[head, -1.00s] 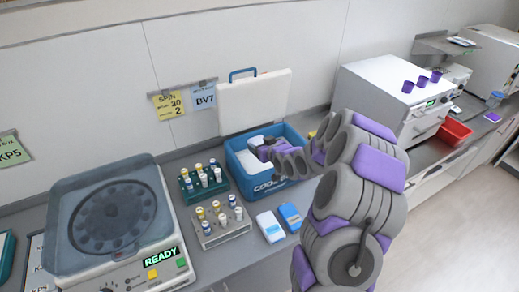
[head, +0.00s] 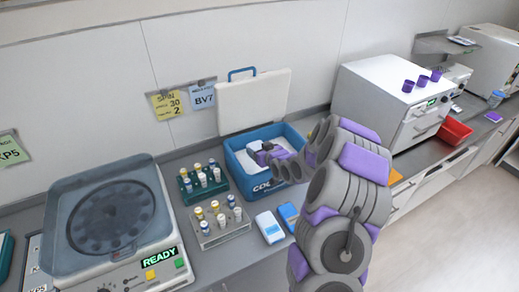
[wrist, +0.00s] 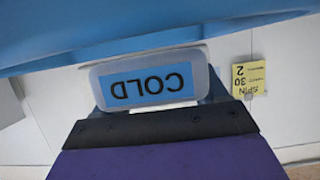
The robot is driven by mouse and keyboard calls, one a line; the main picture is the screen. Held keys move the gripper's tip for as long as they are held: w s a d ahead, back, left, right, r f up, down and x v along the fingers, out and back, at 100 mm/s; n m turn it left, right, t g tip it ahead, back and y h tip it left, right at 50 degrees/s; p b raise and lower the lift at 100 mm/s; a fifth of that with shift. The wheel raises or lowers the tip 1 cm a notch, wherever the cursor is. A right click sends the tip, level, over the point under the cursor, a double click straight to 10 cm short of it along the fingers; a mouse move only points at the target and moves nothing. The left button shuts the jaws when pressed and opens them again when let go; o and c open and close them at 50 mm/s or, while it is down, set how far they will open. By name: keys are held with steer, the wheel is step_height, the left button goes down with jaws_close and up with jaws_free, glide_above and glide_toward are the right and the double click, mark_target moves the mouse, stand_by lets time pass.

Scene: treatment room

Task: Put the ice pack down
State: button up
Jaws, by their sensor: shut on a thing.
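The ice pack (wrist: 150,83) is a pale, rounded slab with a blue label reading COLD, upside down in the wrist view. My gripper (wrist: 165,122) is shut on its edge. In the head view my gripper (head: 265,154) is over the open blue cooler box (head: 262,184), within its rim outline. White contents show around the gripper there, and I cannot tell whether they are the held pack. A blue surface fills the top of the wrist view. Whether the pack touches anything is hidden.
The cooler's white lid (head: 254,102) stands open behind it. A centrifuge (head: 110,225) is at far left, a white machine (head: 385,105) at right.

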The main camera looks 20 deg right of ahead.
steer(key=shift+f, duration=0.35)
steer(key=o, duration=1.2)
steer(key=shift+r, duration=0.2)
steer(key=r+v, duration=0.1)
steer(key=v, duration=1)
steer(key=s+a+r+g, duration=0.3)
steer(key=s+a+g, duration=0.2)
steer(key=s, duration=0.8)
steer(key=s+a+r+g, duration=0.4)
steer(key=s+a, duration=0.4)
steer(key=s, duration=0.5)
steer(key=s+a+r+g, duration=0.3)
steer(key=s+a+g, duration=0.3)
steer(key=s, duration=0.8)
steer(key=shift+a+r+p, duration=0.2)
steer(key=shift+a+p, duration=0.15)
steer(key=shift+p, duration=0.05)
